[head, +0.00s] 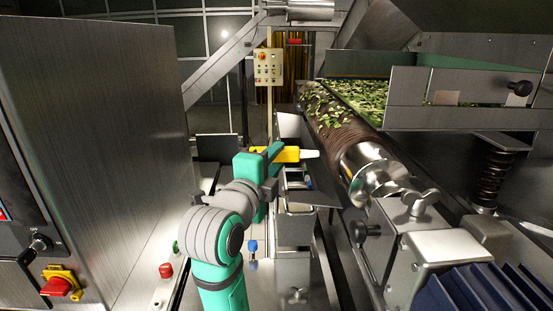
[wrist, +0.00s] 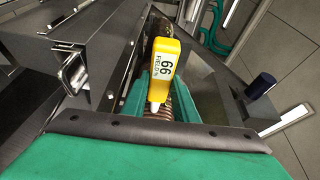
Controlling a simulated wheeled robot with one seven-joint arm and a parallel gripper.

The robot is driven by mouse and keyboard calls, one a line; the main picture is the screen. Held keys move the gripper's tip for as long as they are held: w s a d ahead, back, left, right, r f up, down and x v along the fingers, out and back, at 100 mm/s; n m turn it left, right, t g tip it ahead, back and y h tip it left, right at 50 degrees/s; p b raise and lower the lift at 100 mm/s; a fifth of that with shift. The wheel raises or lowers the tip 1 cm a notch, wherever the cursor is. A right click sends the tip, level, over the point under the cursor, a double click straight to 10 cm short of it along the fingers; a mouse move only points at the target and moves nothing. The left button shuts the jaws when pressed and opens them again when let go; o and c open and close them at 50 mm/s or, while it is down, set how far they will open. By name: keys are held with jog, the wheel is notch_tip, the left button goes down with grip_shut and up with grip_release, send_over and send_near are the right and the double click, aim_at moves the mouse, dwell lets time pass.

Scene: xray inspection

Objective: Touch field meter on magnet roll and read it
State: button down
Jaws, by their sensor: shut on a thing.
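The yellow field meter (head: 290,154) is held by my gripper (head: 272,158), which is shut on it. Its white tip points right, toward the magnet roll (head: 365,168), a shiny metal cylinder with a brown ribbed part and leaves on its far end. In the wrist view the meter (wrist: 168,48) lies between the green fingers of my gripper (wrist: 160,92). Its label shows "FIELD %" and two turned digits, 66 or 99. The white tip overlaps the brown ribbed roll (wrist: 181,108) there; I cannot tell whether they touch.
A leaf-covered belt (head: 358,98) runs behind the roll under a metal hopper. A large steel cabinet (head: 95,130) stands at the left with a red switch (head: 60,285). A control box (head: 268,67) stands at the back. A dark sloping plate (head: 318,190) lies below the meter.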

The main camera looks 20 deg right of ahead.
jog(key=w+a, duration=0.2)
jog(key=a, duration=0.4)
jog(key=shift+a, duration=0.3)
dwell(0.4)
